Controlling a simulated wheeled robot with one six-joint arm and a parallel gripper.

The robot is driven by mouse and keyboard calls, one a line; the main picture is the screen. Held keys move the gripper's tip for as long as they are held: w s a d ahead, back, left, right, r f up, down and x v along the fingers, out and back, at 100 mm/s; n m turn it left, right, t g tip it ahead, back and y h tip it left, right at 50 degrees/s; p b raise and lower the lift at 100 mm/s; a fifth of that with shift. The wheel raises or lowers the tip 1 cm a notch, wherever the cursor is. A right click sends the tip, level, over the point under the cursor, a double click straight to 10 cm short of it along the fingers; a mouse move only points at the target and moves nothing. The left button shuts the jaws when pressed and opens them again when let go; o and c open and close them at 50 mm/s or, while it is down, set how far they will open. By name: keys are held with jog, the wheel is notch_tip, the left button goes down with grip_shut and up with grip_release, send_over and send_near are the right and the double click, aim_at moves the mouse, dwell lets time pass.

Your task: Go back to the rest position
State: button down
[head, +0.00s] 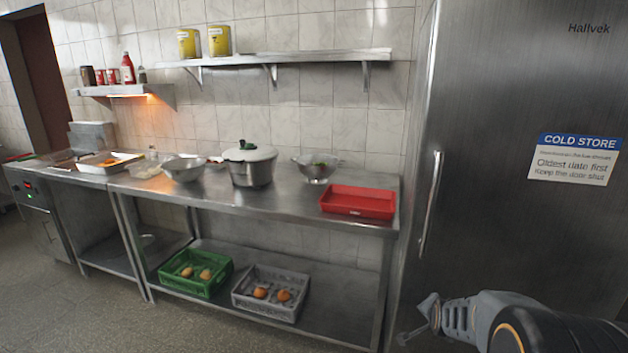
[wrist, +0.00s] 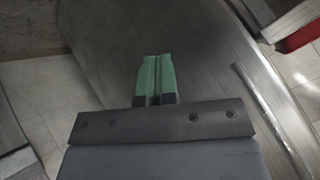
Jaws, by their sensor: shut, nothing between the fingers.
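My gripper (wrist: 155,80) shows in the wrist view with its two green fingers together and nothing between them. In the head view my arm reaches in from the lower right, and its end (head: 420,318) is in front of the lower part of the steel cold store door (head: 500,180). The door is closed, with a long vertical handle (head: 430,205). The handle also shows in the wrist view (wrist: 270,115), to the right of the fingers and apart from them.
Left of the cold store stands a steel table (head: 290,205) with a red tray (head: 358,202), a lidded pot (head: 250,165) and bowls. A green crate (head: 195,272) and a grey crate (head: 270,292) sit on its lower shelf. The floor (head: 90,310) in front is clear.

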jog(key=s+a+r+n+g+y+p, duration=0.3)
jog(key=s+a+r+n+g+p, duration=0.2)
jog(key=s+a+r+n+p, duration=0.4)
jog(key=s+a+r+n, duration=0.3)
jog(key=s+a+r, duration=0.3)
jog(key=s+r, duration=0.2)
jog(key=shift+s+r, duration=0.35)
jog(key=shift+s, duration=0.7)
